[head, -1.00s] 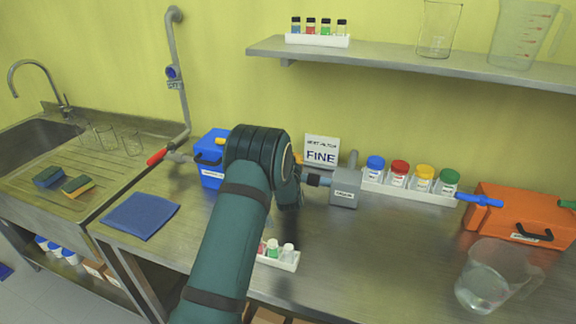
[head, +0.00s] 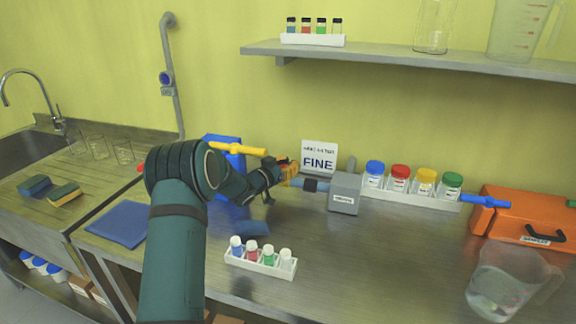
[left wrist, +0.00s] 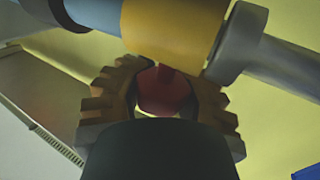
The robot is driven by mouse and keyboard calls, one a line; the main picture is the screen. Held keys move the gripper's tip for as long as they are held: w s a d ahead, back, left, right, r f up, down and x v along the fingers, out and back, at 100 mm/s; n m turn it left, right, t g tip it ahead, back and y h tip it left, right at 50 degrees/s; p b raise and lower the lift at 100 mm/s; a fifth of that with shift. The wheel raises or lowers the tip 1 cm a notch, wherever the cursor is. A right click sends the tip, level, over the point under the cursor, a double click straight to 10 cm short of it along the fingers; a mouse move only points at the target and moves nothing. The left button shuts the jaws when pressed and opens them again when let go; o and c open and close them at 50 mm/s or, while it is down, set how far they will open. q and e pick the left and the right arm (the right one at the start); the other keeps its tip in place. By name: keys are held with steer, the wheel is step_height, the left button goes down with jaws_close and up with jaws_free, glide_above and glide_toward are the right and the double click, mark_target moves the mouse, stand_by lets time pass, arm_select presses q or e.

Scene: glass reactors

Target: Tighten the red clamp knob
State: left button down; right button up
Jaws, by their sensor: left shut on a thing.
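The red clamp knob (left wrist: 162,92) shows in the middle of the left wrist view, below a yellow collar (left wrist: 172,30) on a grey-blue pipe. My left gripper (left wrist: 160,100) is shut on the knob, one brown-orange toothed finger on each side of it. In the head view, my left gripper (head: 286,174) is at the pipe (head: 308,185) just left of the grey box (head: 345,192). The knob is mostly hidden there by the gripper. My right gripper is in neither view.
A rack of small vials (head: 261,262) stands on the bench below the gripper. A blue box (head: 222,160) and a yellow bar (head: 238,148) are behind the arm. Lidded jars (head: 399,180), an orange case (head: 525,215) and a clear jug (head: 508,280) stand to the right.

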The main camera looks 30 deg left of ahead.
arm_select(q)
steer(key=shift+s+f+m+h, duration=0.1)
steer(key=shift+f+m+h, duration=0.1)
steer(key=shift+m+h, duration=0.35)
steer(key=c, duration=0.5)
jaws_free()
steer(key=shift+r, duration=0.15)
steer(key=shift+c, duration=0.2)
steer(key=v, duration=0.7)
steer(key=shift+s, duration=0.25)
steer(key=shift+r, duration=0.1)
